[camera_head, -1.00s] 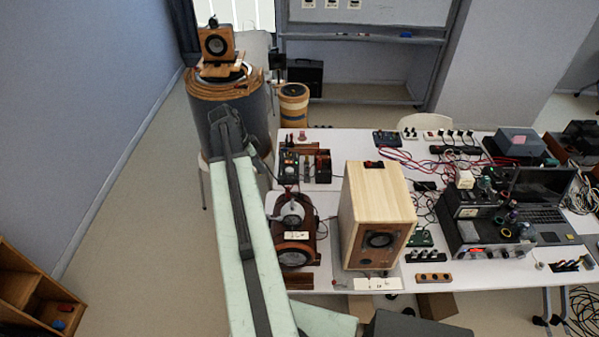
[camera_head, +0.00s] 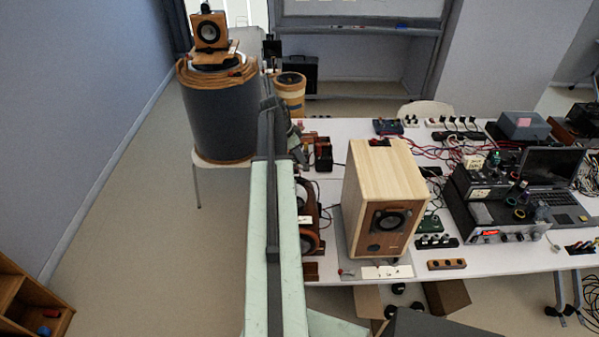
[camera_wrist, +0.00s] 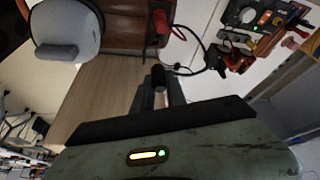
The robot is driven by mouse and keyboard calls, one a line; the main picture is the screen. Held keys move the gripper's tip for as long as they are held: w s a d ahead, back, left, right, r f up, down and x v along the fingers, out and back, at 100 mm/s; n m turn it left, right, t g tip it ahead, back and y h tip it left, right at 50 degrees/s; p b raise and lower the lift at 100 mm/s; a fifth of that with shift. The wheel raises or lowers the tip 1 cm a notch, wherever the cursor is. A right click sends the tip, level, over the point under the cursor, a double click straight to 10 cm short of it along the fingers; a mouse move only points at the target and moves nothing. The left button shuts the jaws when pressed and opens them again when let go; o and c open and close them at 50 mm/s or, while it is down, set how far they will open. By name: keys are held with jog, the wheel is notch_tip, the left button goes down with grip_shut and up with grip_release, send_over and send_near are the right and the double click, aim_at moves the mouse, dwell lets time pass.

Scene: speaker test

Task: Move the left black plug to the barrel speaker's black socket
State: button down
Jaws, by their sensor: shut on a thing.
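My gripper (camera_wrist: 160,92) is shut on a small black plug (camera_wrist: 158,76), seen end-on between the fingers in the wrist view. In the head view my arm's far end stands just right of a large dark barrel, and the fingers and plug cannot be made out there. The large dark barrel (camera_head: 218,125) has a wooden rim and a small wooden speaker (camera_head: 208,32) on top. A smaller wooden barrel-shaped body (camera_head: 290,92) stands behind my arm. I cannot tell which is the barrel speaker, and no black socket is clear. A red plug (camera_wrist: 160,24) sits in a brown wooden body (camera_wrist: 125,28).
A wooden box speaker (camera_head: 385,205) stands on the white table (camera_head: 345,128), right of my arm. Electronics (camera_head: 490,205) and loose cables crowd the table's right. In the wrist view a black cable (camera_wrist: 197,46) runs near a device with knobs. Floor left of the barrel is clear.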

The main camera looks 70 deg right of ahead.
jog(key=shift+s+d+f, duration=0.25)
jog(key=shift+d+f, duration=0.05)
jog(key=shift+f, duration=0.05)
jog(key=shift+r, duration=0.1)
notch_tip(320, 180, down, 6)
jog(key=b, duration=0.5)
jog(key=shift+a+b, duration=0.1)
jog(key=shift+b, duration=0.3)
jog(key=shift+w, duration=0.15)
jog(key=shift+f+b, duration=1.05)
dwell(0.7)
jog(key=c, duration=1.3)
grip_release()
